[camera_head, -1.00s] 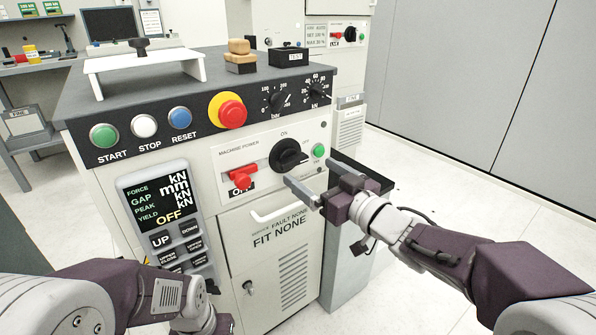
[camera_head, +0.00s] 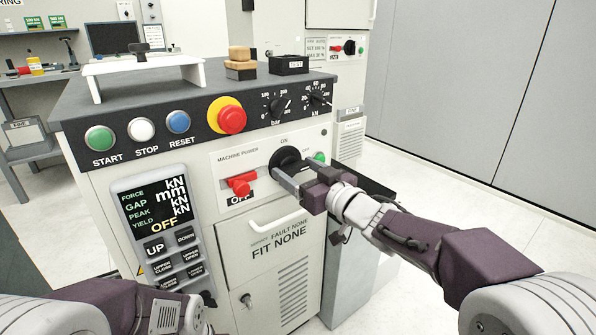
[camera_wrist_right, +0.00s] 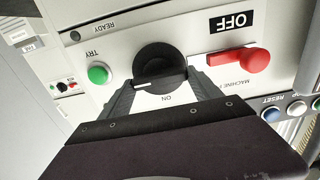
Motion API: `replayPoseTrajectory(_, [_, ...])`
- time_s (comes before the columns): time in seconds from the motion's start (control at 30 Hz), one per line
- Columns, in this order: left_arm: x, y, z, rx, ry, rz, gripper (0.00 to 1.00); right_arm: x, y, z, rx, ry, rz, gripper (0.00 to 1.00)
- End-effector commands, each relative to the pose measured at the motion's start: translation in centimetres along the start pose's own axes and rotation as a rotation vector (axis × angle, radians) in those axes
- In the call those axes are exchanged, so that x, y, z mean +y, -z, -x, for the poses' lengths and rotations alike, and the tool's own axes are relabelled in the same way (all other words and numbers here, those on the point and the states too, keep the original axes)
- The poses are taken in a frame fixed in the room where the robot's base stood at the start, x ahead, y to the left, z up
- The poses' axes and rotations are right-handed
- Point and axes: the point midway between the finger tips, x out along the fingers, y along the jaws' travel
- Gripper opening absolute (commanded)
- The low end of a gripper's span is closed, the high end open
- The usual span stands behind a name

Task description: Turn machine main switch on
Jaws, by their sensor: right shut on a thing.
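The black round knob (camera_head: 284,159) sits on the white machine power panel (camera_head: 262,166), below the word ON. My right gripper (camera_head: 284,178) is at it from the front right. In the right wrist view its two fingers stand on either side of the knob (camera_wrist_right: 158,62), shut on it. A short white mark shows on the knob's face. A red handle (camera_head: 241,184) sits left of the knob, above a black OFF label (camera_head: 239,198). Part of my left arm shows at the lower left; its gripper is out of the picture.
A green TRY button (camera_head: 319,157) is just right of the knob. A white bar handle (camera_head: 274,225) is below. A red emergency button (camera_head: 231,119) and START, STOP and RESET buttons are up left. A display panel (camera_head: 160,230) reads OFF.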

Motion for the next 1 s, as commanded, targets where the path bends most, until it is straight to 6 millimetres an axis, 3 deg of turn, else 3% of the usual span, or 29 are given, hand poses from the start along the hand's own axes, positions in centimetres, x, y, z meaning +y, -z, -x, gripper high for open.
replayPoseTrajectory(0.37, [0.0,0.0,-0.3,0.000,0.000,0.000,0.00,-0.1,-0.1,0.0,0.001,0.000,0.158,0.32])
replayPoseTrajectory(1.0, [-0.1,-0.2,-2.3,0.000,0.000,0.000,0.00,-0.3,-0.3,0.0,0.000,0.000,0.759,0.32])
